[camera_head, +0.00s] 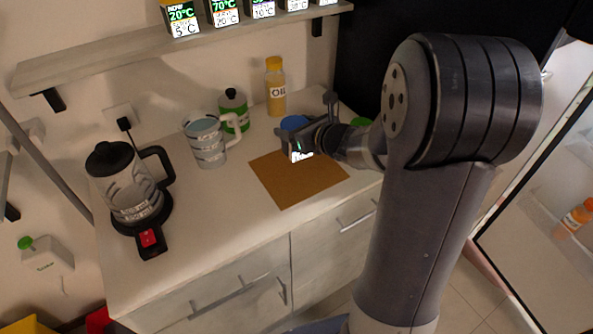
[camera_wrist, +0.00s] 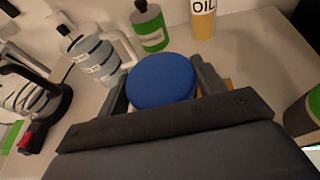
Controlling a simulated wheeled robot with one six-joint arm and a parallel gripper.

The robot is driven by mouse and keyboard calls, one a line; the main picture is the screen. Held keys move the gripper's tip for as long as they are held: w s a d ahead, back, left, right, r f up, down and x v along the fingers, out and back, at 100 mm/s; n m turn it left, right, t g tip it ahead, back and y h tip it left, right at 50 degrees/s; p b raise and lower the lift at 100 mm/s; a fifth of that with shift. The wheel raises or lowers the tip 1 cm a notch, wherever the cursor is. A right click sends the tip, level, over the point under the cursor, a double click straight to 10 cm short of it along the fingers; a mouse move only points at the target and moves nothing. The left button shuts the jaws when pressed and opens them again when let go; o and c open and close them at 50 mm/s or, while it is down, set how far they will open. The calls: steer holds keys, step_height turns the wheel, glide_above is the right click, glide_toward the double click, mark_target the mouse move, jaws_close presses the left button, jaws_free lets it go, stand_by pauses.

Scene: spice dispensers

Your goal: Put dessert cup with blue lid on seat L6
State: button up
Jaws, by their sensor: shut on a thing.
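My gripper (camera_head: 302,128) is shut on the cup from the right. In the wrist view the round blue lid (camera_wrist: 161,80) sits between the two fingers of my gripper (camera_wrist: 160,84). The lid looks roughly level. The cup's body is mostly hidden below the lid and behind the gripper. I cannot tell whether the cup rests on the counter or hangs just above it. No seat marked L6 can be read in either view.
A brown mat (camera_head: 283,184) lies on the counter (camera_head: 222,230). A kettle (camera_head: 127,188) stands left. A shelf (camera_head: 110,62) holds display boxes (camera_head: 182,17).

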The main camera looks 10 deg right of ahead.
steer(key=shift+w+d+r+n+y+b, duration=0.1)
steer(key=shift+d+r+n+y+b, duration=0.1)
steer(key=shift+r+b, duration=0.4)
steer(key=shift+w+d+r+n+y+b, duration=0.1)
steer(key=shift+d+r+n+y+b, duration=0.1)
steer(key=shift+r+b, duration=0.3)
steer(key=b, duration=0.2)
glide_above(298, 170)
steer(key=f, duration=0.9)
steer(key=shift+w+f, duration=0.2)
steer(key=shift+w, duration=0.05)
steer(key=shift+f, duration=0.1)
steer(key=shift+f+b, duration=0.15)
steer(key=shift+b, duration=0.2)
steer(key=o, duration=1.2)
steer(key=shift+o, duration=0.2)
